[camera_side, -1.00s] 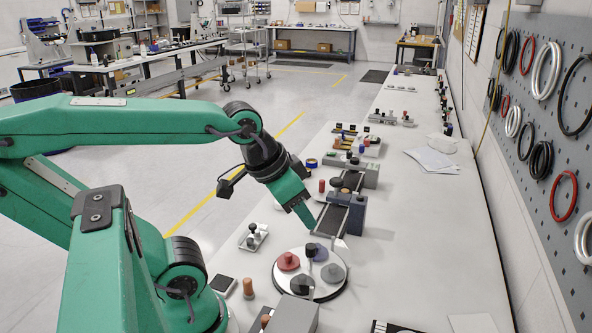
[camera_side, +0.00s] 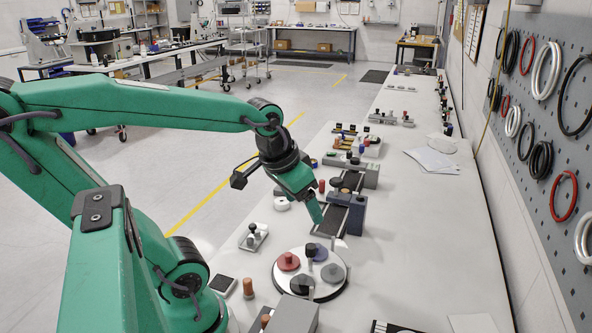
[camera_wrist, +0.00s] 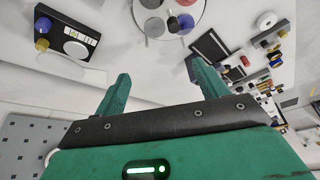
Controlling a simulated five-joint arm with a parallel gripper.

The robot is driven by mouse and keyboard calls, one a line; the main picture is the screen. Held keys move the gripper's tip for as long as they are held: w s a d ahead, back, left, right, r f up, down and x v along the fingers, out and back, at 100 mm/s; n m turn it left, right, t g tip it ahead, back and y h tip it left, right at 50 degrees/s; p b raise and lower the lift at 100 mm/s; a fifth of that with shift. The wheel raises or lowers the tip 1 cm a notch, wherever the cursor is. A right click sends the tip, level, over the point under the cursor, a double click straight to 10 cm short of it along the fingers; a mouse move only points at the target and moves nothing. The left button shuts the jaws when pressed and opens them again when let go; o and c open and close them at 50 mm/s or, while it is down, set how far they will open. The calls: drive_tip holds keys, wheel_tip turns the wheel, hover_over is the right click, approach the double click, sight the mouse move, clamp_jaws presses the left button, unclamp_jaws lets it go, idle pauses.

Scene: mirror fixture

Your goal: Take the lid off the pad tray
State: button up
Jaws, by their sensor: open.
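My gripper (camera_side: 317,213) hangs above the bench in the side view, just left of a long dark tray (camera_side: 329,222) with a dark block at its right side. In the wrist view my gripper (camera_wrist: 160,85) has its two green fingers wide apart with nothing between them. A round white tray (camera_side: 334,259) holding red, blue and grey discs stands in front of it; this tray also shows at the top of the wrist view (camera_wrist: 184,22). I cannot tell for sure which thing is the pad tray or its lid.
A small white plate with dark knobs (camera_side: 253,238) and a dark square (camera_side: 222,284) lie left of the round tray. A grey box (camera_side: 292,315) stands at the front. Several small fixtures crowd the bench behind. The right side of the bench is mostly clear.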

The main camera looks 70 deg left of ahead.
drive_tip(key=a+f+n+g, duration=0.35)
drive_tip(key=a+f, duration=0.25)
drive_tip(key=a, duration=0.7)
drive_tip(key=n, duration=0.4)
hover_over(253, 225)
drive_tip(key=shift+g+h, duration=0.4)
drive_tip(key=shift+g, duration=0.05)
wheel_tip(253, 225, down, 8)
drive_tip(key=shift+s+r, duration=0.1)
drive_tip(key=shift+f, duration=1.35)
drive_tip(key=shift+f, duration=2.6)
drive_tip(key=c, duration=1)
drive_tip(key=shift+r, duration=0.15)
drive_tip(key=shift+c, duration=0.2)
